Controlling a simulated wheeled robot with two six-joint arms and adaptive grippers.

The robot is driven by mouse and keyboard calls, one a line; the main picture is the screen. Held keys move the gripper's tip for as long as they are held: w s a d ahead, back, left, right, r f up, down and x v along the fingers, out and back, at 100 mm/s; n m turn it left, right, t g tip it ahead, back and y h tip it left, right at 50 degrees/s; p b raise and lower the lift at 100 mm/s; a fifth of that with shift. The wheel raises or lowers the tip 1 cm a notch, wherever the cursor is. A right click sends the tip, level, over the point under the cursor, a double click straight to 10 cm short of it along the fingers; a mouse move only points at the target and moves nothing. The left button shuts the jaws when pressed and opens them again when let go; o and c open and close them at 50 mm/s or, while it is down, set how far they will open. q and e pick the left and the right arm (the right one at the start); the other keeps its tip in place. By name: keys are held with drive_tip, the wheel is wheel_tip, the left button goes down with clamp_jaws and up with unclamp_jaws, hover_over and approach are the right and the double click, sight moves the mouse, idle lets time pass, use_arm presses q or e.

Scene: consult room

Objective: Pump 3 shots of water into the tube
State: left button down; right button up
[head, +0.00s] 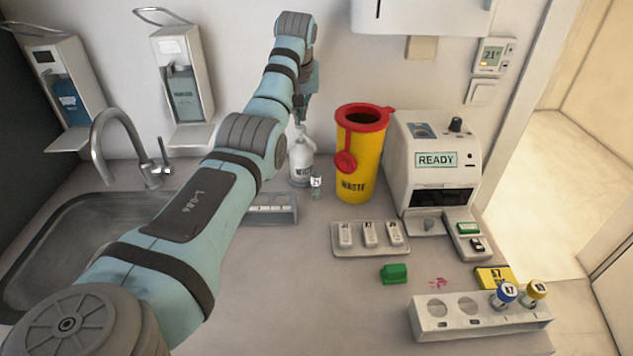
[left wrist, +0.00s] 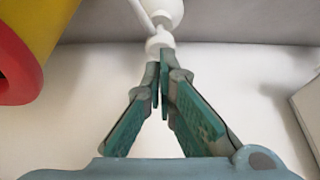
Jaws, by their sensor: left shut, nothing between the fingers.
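A white pump bottle (head: 301,165) with a dark label stands on the counter near the wall, left of the waste bin. A small clear tube (head: 316,187) with a white label stands just in front of it, upright. My left gripper (head: 299,121) is above the bottle, pointing down, partly hidden by its own arm. In the left wrist view my fingers (left wrist: 160,66) are shut together with nothing between them. Their tips are at the white pump head (left wrist: 159,40); I cannot tell whether they touch it. My right gripper is not in view.
A yellow waste bin (head: 360,160) with a red rim stands close right of the bottle. A white machine (head: 436,135) reads READY. A white rack (head: 480,318) holds capped vials at front right. A sink (head: 60,235) lies left, and a low grey rack (head: 272,209) is beside my arm.

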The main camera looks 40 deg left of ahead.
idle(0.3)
use_arm(q)
drive_tip(key=shift+f+b, duration=0.7)
drive_tip(key=shift+f, duration=0.65)
drive_tip(key=shift+r+p, duration=1.4)
drive_tip(key=shift+p, duration=0.15)
wheel_tip(320, 180, up, 6)
drive_tip(key=p, duration=0.7)
